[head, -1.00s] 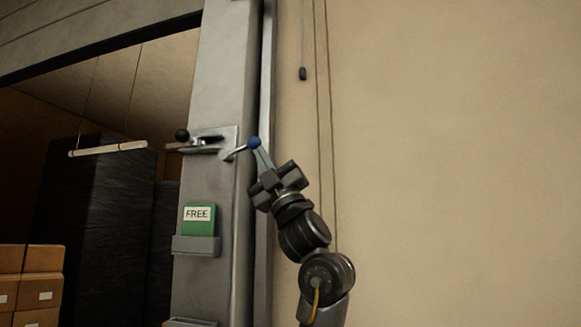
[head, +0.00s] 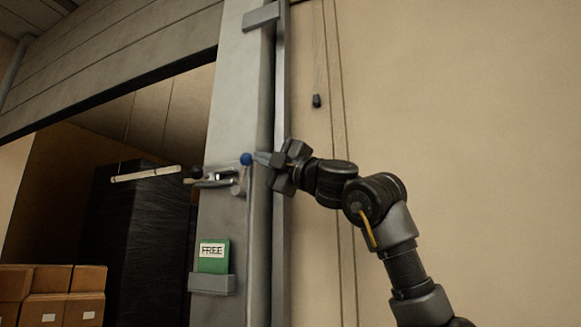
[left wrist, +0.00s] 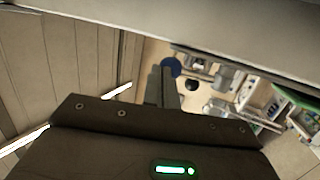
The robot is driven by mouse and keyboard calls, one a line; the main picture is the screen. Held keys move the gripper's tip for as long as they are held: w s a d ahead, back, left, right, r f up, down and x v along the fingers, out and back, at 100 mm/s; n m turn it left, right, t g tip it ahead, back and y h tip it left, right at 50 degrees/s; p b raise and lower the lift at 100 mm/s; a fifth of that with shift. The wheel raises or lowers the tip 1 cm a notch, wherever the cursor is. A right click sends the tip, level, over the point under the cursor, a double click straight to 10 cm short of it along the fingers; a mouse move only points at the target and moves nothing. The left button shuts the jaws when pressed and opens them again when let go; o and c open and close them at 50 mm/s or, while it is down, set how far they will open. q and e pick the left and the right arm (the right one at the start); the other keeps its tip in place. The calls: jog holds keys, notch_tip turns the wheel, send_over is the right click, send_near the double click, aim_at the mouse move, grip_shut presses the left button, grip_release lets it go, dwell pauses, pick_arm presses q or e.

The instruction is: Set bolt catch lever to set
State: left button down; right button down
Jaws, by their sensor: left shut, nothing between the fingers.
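The bolt catch lever, with a blue ball knob (head: 246,159), is on the metal latch plate on the grey door post. It points up from its round pivot, nearly upright. A bolt handle with a black ball knob (head: 196,172) is just left of it. My left gripper (head: 262,158) is shut with nothing held; its fingertips are right beside the blue knob, seemingly touching it. In the left wrist view the blue knob (left wrist: 171,67) is just past the fingertips, and the black knob (left wrist: 191,87) is beyond. My right gripper is not in view.
A green card reading FREE (head: 213,257) sits in a holder below the latch. Left of the post is an opening with dark wrapped stacks (head: 140,240) and cardboard boxes (head: 50,290). Cords and a black pendant (head: 317,101) hang by the plain wall on the right.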

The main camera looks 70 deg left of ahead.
pick_arm(q)
jog(key=shift+s+a+r, duration=0.75)
jog(key=shift+s+r, duration=0.15)
jog(key=shift+r, duration=0.1)
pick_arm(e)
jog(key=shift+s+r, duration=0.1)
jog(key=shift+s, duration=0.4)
pick_arm(q)
jog(key=shift+s, duration=0.1)
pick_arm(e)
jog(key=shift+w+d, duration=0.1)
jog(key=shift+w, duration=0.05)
